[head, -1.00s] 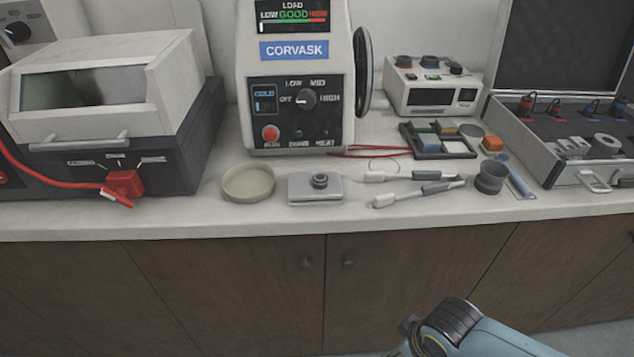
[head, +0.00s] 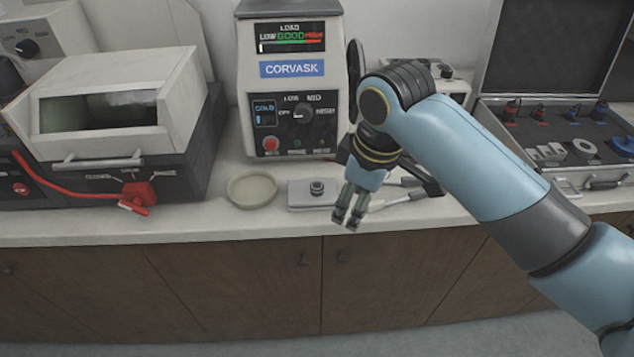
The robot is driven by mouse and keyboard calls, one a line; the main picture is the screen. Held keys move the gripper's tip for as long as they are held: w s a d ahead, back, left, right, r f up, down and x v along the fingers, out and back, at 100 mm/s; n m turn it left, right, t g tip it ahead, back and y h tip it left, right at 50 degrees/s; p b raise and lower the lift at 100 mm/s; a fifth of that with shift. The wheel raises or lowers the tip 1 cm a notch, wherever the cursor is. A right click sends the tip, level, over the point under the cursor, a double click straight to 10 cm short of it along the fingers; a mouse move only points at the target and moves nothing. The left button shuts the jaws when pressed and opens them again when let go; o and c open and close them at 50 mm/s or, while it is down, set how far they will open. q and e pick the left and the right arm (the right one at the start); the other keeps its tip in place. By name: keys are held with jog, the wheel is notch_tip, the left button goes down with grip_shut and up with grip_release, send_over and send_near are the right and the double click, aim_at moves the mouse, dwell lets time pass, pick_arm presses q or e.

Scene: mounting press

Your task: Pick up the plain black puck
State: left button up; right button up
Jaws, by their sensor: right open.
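A small dark round piece (head: 317,187) sits on a flat grey block (head: 300,196) on the counter, just left of my right gripper. I cannot tell whether it is the plain black puck, and no other puck shows clearly. My right gripper (head: 348,222) is open and empty, fingers pointing down, in front of the block's right side near the counter's front edge. My right arm hides much of the counter to the right. My left gripper is not in view.
A shallow beige dish (head: 252,190) stands left of the block. The CORVASK press (head: 292,80) rises behind. A boxy machine (head: 115,110) with a red lead (head: 75,186) is at left. White-and-grey pens (head: 395,198) lie behind the gripper. An open case (head: 570,180) is at right.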

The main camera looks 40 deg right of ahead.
jog(key=w+d+r+n+g+y, duration=0.1)
jog(key=w+n, duration=0.1)
jog(key=w, duration=0.4)
jog(key=w+d+r+n, duration=0.2)
jog(key=w, duration=0.3)
send_over(317, 185)
jog(key=s, duration=0.1)
jog(key=f, duration=0.4)
jog(key=shift+s+d+f, duration=0.2)
jog(key=shift+f, duration=0.05)
jog(key=shift+w+a+f, duration=0.1)
jog(key=shift+w+f, duration=0.1)
jog(key=shift+f, duration=0.8)
jog(key=shift+w+f, duration=0.25)
jog(key=shift+f, duration=0.8)
jog(key=shift+w+a+f, duration=0.1)
jog(key=shift+w+f, duration=0.1)
jog(key=shift+f, duration=0.8)
grip_shut()
jog(key=shift+r, duration=0.15)
